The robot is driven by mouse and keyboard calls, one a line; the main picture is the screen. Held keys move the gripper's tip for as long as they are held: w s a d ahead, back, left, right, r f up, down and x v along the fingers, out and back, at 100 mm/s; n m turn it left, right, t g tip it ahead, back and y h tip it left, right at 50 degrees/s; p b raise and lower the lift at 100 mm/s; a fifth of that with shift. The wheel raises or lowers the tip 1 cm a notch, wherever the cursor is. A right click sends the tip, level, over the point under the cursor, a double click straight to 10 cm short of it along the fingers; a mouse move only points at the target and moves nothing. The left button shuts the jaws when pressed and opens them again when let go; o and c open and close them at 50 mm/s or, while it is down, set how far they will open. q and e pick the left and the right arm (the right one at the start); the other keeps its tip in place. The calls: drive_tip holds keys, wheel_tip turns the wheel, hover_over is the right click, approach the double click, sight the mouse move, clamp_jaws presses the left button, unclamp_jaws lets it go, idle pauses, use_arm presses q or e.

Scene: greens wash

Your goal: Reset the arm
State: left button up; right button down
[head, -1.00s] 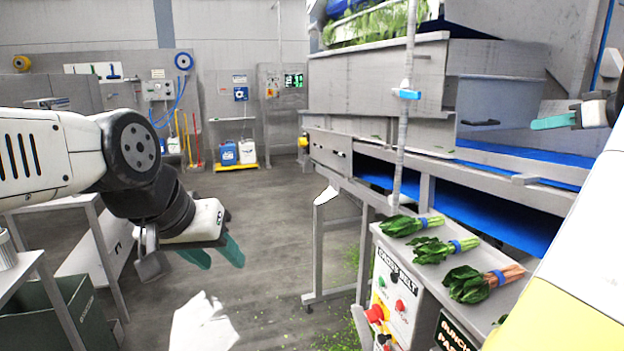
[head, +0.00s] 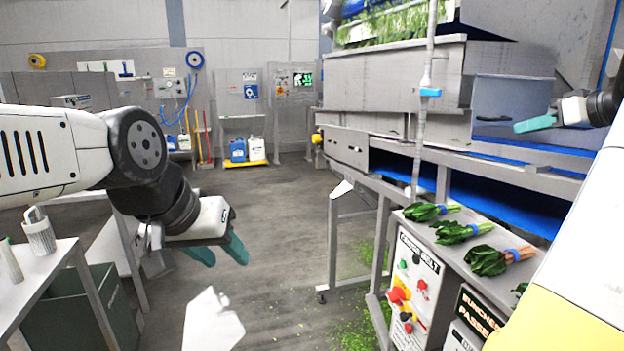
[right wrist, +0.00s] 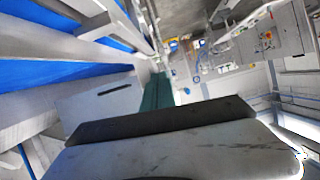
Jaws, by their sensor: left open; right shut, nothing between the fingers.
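My left gripper (head: 220,252) hangs over the floor at the left of the head view. Its two teal fingers are apart with nothing between them. My right gripper (head: 535,124) is at the upper right of the head view, in front of the grey machine. Its teal fingers are together and empty. In the right wrist view the teal fingers (right wrist: 157,92) show beyond the dark gripper body, beside a grey panel.
The grey machine with a blue belt (head: 480,190) fills the right side. Several leafy bunches, one of them here (head: 466,232), lie on a ledge above the control box (head: 412,280). A table (head: 40,270) and a green bin (head: 85,305) stand at left.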

drive_tip(key=s+a+f+m+g, duration=0.1)
drive_tip(key=s+a+f+g, duration=0.15)
drive_tip(key=a, duration=0.75)
drive_tip(key=s+a+f+g, duration=0.2)
drive_tip(key=a+f, duration=0.1)
drive_tip(key=a, duration=0.7)
drive_tip(key=s+a+f+g+h, duration=0.1)
drive_tip(key=s+a+f, duration=0.5)
drive_tip(key=s, duration=0.2)
drive_tip(key=s+a+f+m+h, duration=0.1)
drive_tip(key=s+a+f, duration=0.4)
drive_tip(key=s, duration=0.3)
drive_tip(key=shift+a+f+g, duration=0.35)
drive_tip(key=shift+a, duration=0.55)
drive_tip(key=shift+w, duration=0.2)
